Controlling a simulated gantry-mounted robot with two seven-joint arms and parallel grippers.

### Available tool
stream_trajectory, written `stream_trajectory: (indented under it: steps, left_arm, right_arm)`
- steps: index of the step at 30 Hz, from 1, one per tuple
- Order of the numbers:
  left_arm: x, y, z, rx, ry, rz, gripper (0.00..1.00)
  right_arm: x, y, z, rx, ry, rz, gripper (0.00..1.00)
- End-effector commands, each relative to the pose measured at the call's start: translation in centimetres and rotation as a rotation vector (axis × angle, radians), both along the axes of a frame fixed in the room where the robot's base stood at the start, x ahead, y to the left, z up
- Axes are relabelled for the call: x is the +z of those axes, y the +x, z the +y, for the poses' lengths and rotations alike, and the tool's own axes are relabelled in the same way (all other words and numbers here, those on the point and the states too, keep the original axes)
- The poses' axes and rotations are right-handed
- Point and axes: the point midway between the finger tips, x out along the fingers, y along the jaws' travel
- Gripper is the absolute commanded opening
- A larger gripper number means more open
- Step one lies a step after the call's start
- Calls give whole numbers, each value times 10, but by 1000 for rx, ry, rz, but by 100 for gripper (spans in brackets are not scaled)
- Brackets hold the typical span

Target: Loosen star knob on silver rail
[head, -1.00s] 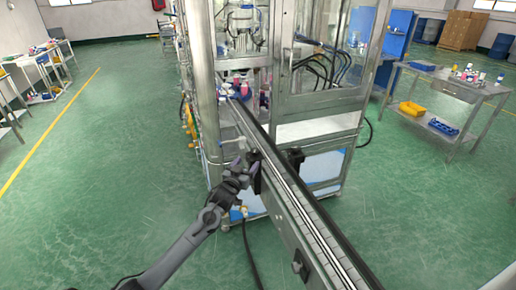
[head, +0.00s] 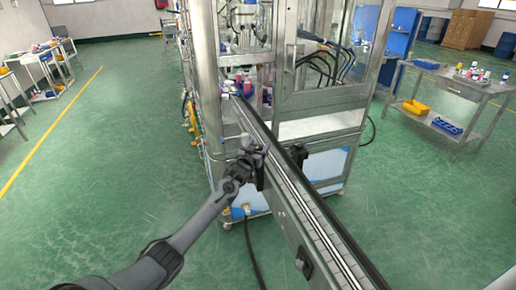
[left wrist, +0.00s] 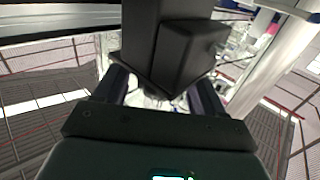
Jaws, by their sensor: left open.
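The silver rail (head: 318,236) is the side of a long conveyor running from the machine to the lower right. A black clamp block (head: 260,176) sits on its left side. My left gripper (head: 256,151) is open at the top of this block. In the left wrist view, a large dark block (left wrist: 186,52) stands in front of and between the open fingers of the left gripper (left wrist: 160,92); I cannot tell whether they touch it. A small dark knob (head: 303,262) sits on the rail's near side face. No star shape is clearly visible. My right gripper is out of view.
A glass-and-steel machine (head: 320,90) stands at the conveyor's far end. Another black block (head: 298,154) is on the conveyor's right side. A metal cart (head: 450,88) with bottles and bins stands at right. The green floor (head: 110,190) at left is clear.

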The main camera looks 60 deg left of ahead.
Motion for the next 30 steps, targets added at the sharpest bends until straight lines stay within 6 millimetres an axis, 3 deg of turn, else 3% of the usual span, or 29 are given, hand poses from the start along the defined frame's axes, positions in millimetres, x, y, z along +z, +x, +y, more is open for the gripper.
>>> stream_trajectory:
  steps: [6,16,30]
  left_arm:
    - [0,0,0,0,0,0,70]
    - [0,0,0,0,0,0,19]
    - [-1,1,-2,129,-5,-1,18]
  right_arm:
    - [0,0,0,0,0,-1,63]
    - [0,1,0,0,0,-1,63]
    - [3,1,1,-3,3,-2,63]
